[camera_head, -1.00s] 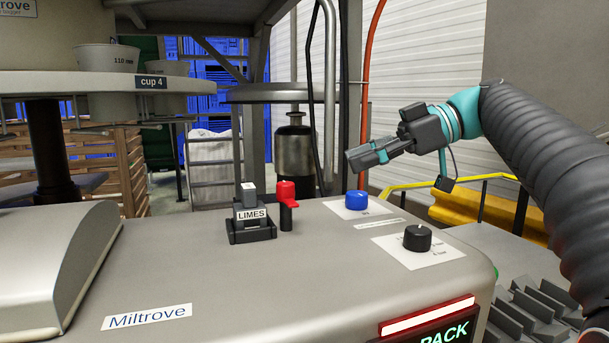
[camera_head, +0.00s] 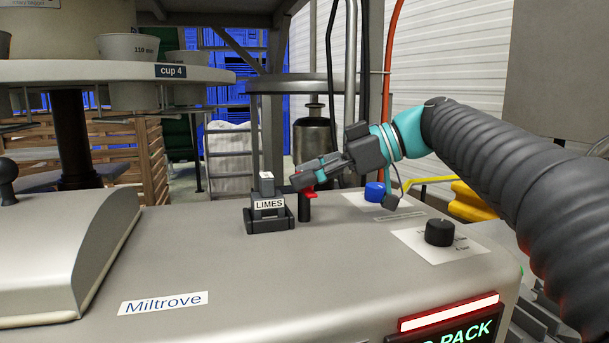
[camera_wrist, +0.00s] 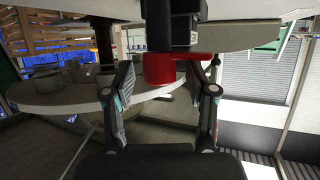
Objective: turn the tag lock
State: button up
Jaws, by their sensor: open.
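The tag lock (camera_head: 309,194) is a red knob with a side tab on a black post, right of the black holder (camera_head: 269,219) with the LIMES tag (camera_head: 269,204). My gripper (camera_head: 305,178) covers most of the red part in the head view. In the wrist view the red knob (camera_wrist: 172,70) sits between the two spread fingers of my open gripper (camera_wrist: 167,80). The right finger is close to the red tab's end; whether they touch I cannot tell. A gap shows on the left side.
On the same grey housing (camera_head: 230,265) are a blue knob (camera_head: 374,191) and a black knob (camera_head: 439,232) to the right. A rounded cover (camera_head: 70,250) stands at left. A round table with cups (camera_head: 135,55) is behind.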

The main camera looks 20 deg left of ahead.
jog(key=shift+s+a+f, duration=0.1)
jog(key=shift+s+a, duration=0.05)
jog(key=shift+a, duration=0.15)
grip_shut()
